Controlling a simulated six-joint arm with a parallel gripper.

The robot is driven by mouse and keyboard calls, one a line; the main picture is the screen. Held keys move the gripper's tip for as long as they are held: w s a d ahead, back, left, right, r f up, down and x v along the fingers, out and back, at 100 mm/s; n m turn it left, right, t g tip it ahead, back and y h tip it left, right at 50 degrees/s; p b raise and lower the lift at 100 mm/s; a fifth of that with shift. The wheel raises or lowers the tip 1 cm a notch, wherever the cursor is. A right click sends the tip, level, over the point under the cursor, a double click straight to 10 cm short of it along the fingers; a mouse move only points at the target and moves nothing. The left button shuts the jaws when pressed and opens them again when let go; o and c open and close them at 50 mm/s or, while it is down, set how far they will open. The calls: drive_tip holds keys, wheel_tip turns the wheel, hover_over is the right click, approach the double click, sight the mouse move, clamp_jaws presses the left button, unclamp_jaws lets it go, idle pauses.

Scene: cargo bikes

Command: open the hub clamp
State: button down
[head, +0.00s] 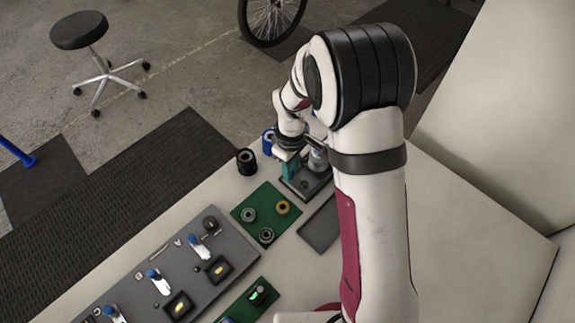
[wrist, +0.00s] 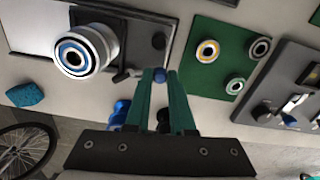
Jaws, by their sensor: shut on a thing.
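The hub clamp is a grey base plate (wrist: 158,30) with a silver wheel hub (wrist: 88,50), ringed in blue and white, standing in it. In the head view my gripper (head: 289,172) reaches down at the left edge of the clamp base (head: 303,188). The hub (head: 318,158) is partly hidden there by my arm.
A green mat (head: 265,213) with several rings lies in front of the clamp. A grey tool board (head: 160,270) is at the lower left. A black cylinder (head: 247,161) and a blue one (head: 268,141) stand left of the clamp. A blue sponge-like block (wrist: 25,95) lies near the table edge.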

sight(294, 182)
drive_tip(key=shift+s+d+n, duration=0.15)
drive_tip(key=shift+d+n, duration=0.25)
drive_tip(key=shift+n, duration=0.7)
drive_tip(key=c, duration=0.8)
unclamp_jaws()
drive_tip(key=shift+o, duration=0.2)
wheel_tip(294, 182, up, 16)
drive_tip(key=shift+f, duration=0.1)
